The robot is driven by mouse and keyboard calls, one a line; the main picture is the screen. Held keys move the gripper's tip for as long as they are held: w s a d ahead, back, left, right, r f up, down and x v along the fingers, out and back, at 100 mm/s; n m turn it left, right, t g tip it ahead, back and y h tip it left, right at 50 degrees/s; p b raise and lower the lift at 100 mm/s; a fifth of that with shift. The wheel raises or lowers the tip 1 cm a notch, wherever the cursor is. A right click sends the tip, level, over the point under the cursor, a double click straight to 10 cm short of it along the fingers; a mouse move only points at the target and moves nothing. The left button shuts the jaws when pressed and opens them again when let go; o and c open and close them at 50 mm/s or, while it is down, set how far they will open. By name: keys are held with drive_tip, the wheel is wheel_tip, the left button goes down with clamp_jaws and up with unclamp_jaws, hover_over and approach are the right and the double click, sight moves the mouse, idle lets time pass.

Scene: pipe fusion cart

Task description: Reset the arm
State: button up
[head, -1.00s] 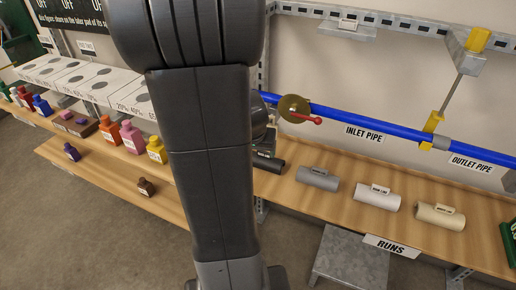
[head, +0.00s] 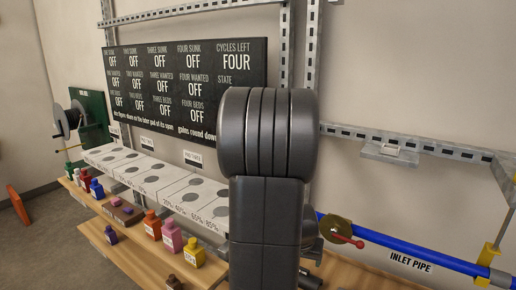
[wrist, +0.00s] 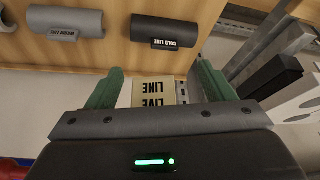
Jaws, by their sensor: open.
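My gripper (wrist: 158,84) shows in the wrist view with its two green fingers spread apart and nothing between them. Beyond the gap is a pale block or plate with an upside-down "LIVE LINE" label (wrist: 153,95). In the head view my dark arm stands upright right of centre, and my gripper is hidden there. In the wrist view a black pipe piece labelled "COLD LINE" (wrist: 165,30) and a grey pipe piece (wrist: 65,21) lie on the wooden shelf (wrist: 115,55), apart from the fingers.
A blue inlet pipe (head: 390,246) with a red-handled valve (head: 340,231) runs along the right. A status board (head: 185,90) hangs on the wall. White pad boxes (head: 150,180) and several coloured bottles, one pink (head: 171,237), stand on the left.

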drive_tip(key=shift+w+d, duration=0.4)
drive_tip(key=shift+w, duration=0.15)
drive_tip(key=s+a+b, duration=0.3)
drive_tip(key=s+a, duration=0.1)
drive_tip(key=s, duration=0.1)
drive_tip(key=w+d+p, duration=0.4)
drive_tip(key=w, duration=0.1)
drive_tip(key=w+d+p, duration=0.2)
drive_tip(key=shift+w+r, duration=0.2)
drive_tip(key=shift+w, duration=0.1)
drive_tip(key=shift+s+a+r+p, duration=0.1)
drive_tip(key=shift+a+r+p, duration=0.1)
drive_tip(key=shift+p, duration=0.3)
drive_tip(key=s+a+b, duration=0.5)
drive_tip(key=s, duration=0.2)
drive_tip(key=shift+s+r+b, duration=0.25)
drive_tip(key=shift+r+b, duration=0.05)
